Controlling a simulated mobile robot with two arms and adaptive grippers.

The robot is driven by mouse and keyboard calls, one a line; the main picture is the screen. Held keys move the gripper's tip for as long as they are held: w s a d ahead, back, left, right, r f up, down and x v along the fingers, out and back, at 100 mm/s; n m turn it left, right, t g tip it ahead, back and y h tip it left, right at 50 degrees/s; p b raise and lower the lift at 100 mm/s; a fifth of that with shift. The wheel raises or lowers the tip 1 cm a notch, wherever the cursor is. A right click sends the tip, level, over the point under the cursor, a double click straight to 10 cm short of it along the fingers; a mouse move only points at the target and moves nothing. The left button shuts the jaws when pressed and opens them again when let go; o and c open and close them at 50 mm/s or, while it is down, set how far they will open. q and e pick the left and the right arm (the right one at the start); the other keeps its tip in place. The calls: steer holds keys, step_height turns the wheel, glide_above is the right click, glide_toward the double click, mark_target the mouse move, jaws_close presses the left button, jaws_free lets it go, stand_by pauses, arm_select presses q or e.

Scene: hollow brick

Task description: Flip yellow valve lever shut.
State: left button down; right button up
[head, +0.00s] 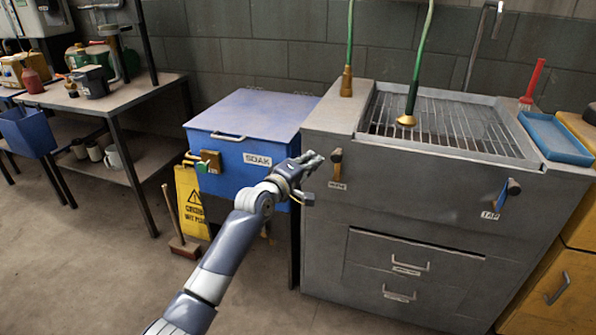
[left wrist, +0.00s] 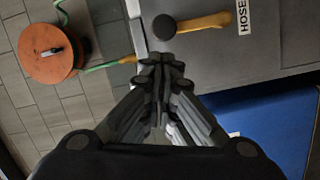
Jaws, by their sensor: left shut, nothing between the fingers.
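The yellow valve lever (head: 337,171) is on the front of the grey sink cabinet, above a HOSE label. It has a dark round knob at its upper end and hangs down toward the label. In the left wrist view, the yellow lever (left wrist: 205,23) lies just beyond my fingertips, its knob end nearest. My left gripper (head: 316,160) is shut and empty, just left of the lever in the head view. In the left wrist view, my left gripper's fingertips (left wrist: 161,62) appear slightly apart from the lever; exact contact cannot be told. My right gripper is not in view.
A blue SOAK box (head: 250,115) stands left of the cabinet, with a brass valve (head: 206,162) on its front. A blue lever (head: 501,196) is by the TAP label. An orange reel (left wrist: 47,52) with green hose shows in the wrist view.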

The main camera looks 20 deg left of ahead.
arm_select(q)
steer(key=v, duration=0.7)
steer(key=shift+s, duration=0.2)
